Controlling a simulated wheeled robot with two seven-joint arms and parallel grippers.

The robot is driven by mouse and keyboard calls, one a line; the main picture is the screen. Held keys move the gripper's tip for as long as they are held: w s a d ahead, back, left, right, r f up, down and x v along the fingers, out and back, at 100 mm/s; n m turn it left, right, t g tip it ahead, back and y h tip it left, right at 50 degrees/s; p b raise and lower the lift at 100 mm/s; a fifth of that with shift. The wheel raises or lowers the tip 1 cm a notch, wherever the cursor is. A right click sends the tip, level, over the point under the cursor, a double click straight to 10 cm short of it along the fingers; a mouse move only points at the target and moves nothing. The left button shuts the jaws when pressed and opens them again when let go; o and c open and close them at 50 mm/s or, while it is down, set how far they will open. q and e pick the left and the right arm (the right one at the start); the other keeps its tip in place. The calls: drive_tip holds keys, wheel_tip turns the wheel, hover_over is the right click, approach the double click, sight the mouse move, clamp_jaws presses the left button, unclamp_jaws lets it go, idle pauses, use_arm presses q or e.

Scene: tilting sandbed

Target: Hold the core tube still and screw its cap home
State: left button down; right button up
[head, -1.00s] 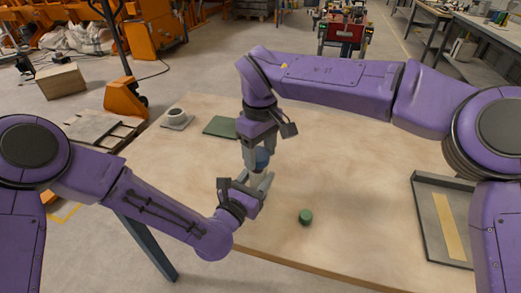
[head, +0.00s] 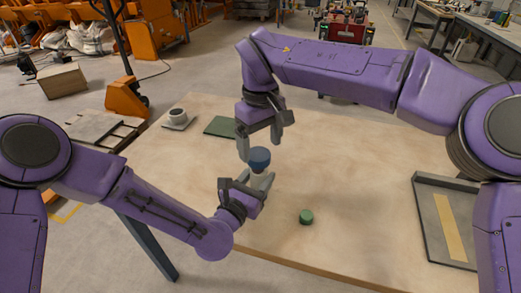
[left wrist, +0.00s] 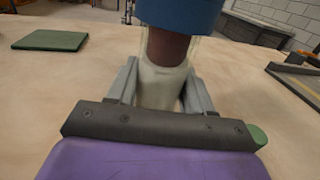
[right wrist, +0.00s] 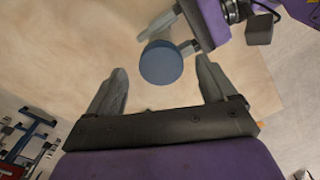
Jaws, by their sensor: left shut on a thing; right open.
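The core tube (left wrist: 165,80) is clear, with dark matter above pale matter inside, and stands upright in the left wrist view. My left gripper (head: 257,184) is shut on it from the side. The blue cap (head: 260,155) sits on the tube's top; it also shows at the top of the left wrist view (left wrist: 180,14) and from above in the right wrist view (right wrist: 160,63). How far it is screwed on cannot be told. My right gripper (head: 262,146) is open above the cap, with the cap beyond its fingertips (right wrist: 160,80) and not touched.
A green cap-like piece (head: 306,217) lies on the table right of the tube. A green mat (head: 222,126) and a cup-like piece on a plate (head: 177,117) are at the back left. A grey tray (head: 425,215) stands at the right. The table between is clear.

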drive_tip(key=shift+r, duration=0.75)
